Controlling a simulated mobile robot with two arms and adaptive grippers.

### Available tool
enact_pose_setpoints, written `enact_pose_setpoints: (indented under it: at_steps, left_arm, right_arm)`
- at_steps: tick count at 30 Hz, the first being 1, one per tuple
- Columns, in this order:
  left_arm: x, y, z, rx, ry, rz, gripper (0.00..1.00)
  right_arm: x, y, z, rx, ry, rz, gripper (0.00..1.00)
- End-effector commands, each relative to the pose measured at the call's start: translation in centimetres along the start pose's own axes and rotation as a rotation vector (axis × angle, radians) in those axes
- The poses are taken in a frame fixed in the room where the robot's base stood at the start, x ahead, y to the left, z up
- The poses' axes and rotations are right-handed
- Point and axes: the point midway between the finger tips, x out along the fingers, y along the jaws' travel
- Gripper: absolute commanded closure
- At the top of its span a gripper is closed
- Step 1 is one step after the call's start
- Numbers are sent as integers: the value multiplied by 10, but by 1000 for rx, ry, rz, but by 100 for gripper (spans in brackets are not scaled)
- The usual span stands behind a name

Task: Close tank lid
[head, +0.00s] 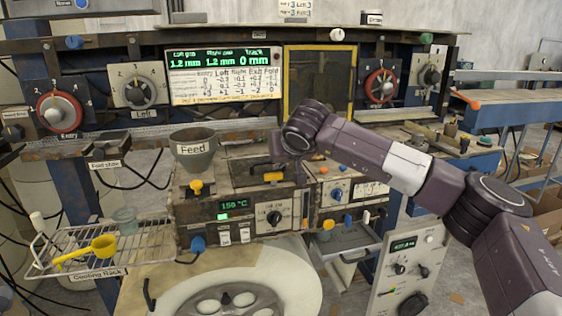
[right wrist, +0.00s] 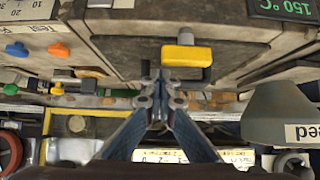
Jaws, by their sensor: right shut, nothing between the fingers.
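The tank (head: 240,205) is a boxy unit with a green 150 °C readout, which also shows in the right wrist view (right wrist: 285,10). Its lid (head: 240,165) is a worn brownish slab on top, beside the grey Feed funnel (head: 193,152). The lid's angle is hard to tell. A dark bar handle (right wrist: 203,74) and a yellow knob (right wrist: 186,54) show at the slab's edge in the wrist view. My right gripper (right wrist: 157,76) is shut and empty, just beside the handle. In the head view my right wrist hides part of the lid area. My left gripper is not in view.
An open drawer (head: 345,240) and a control box (head: 405,268) are at the right. A large pale roll (head: 285,280) sits below the tank.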

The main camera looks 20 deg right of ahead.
Motion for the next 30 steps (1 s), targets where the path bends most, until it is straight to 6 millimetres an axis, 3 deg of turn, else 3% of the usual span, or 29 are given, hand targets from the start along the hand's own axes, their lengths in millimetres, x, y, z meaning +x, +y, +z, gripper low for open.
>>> enact_pose_setpoints:
  at_steps: [1,17,23,30]
  left_arm:
    - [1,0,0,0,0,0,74]
    - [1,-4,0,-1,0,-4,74]
    - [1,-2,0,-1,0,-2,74]
    - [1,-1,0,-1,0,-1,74]
  right_arm:
    - [5,1,7,-2,-14,5,100]
    - [7,2,10,-2,-20,7,100]
    - [-21,1,5,-4,-7,4,100]
    - [-76,0,3,-2,1,2,100]
